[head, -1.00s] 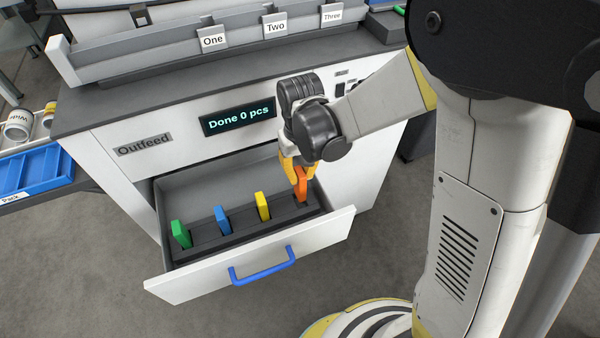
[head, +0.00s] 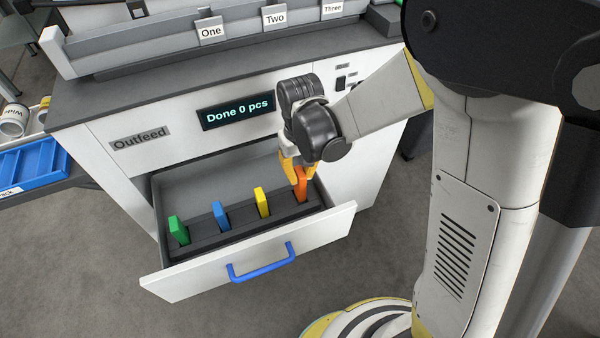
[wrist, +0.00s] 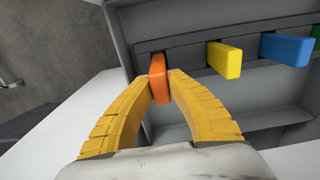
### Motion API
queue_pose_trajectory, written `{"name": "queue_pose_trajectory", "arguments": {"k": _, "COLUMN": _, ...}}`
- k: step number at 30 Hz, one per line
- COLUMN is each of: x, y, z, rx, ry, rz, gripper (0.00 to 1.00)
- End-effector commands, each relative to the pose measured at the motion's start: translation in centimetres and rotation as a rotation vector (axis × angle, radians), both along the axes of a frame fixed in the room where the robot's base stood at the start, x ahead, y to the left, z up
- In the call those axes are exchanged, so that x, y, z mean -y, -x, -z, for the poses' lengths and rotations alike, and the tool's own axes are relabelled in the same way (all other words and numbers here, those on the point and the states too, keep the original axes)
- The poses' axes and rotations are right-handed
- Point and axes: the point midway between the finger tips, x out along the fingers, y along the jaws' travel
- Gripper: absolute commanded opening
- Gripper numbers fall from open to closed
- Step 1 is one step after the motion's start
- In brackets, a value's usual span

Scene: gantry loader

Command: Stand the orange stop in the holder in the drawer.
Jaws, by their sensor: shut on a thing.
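The orange stop (head: 301,184) stands upright at the right end of the dark holder (head: 236,236) in the open drawer (head: 250,258). My gripper (head: 297,174) is shut on its upper part from above. In the wrist view the orange stop (wrist: 157,78) sits between the yellow fingertips of my gripper (wrist: 160,84), at a slot of the holder (wrist: 190,52). Its lower end is hidden, so I cannot tell how deep it sits. The yellow stop (head: 262,202), blue stop (head: 221,216) and green stop (head: 178,230) stand in the holder to its left.
The drawer's front has a blue handle (head: 262,264). The cabinet above carries an Outfeed label (head: 140,139) and a display (head: 238,112) reading "Done 0 pcs". A grey rail (head: 180,45) with signs One, Two and Three lies on top. A blue bin (head: 30,172) is at the left.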

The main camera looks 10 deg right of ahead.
Motion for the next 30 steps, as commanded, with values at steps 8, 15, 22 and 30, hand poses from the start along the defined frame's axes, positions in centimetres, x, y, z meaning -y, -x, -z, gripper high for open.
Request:
{"name": "queue_pose_trajectory", "arguments": {"k": 8, "x": 0.0, "y": 0.0, "z": 0.0, "rx": 0.0, "ry": 0.0, "rz": 0.0, "gripper": 0.0}}
{"name": "queue_pose_trajectory", "arguments": {"k": 15, "x": 0.0, "y": 0.0, "z": 0.1, "rx": 0.0, "ry": 0.0, "rz": 0.0, "gripper": 0.0}}
{"name": "queue_pose_trajectory", "arguments": {"k": 22, "x": 0.0, "y": 0.0, "z": 1.0, "rx": 0.0, "ry": 0.0, "rz": 0.0, "gripper": 0.0}}
{"name": "queue_pose_trajectory", "arguments": {"k": 30, "x": 0.0, "y": 0.0, "z": 2.2, "rx": 0.0, "ry": 0.0, "rz": 0.0, "gripper": 0.0}}
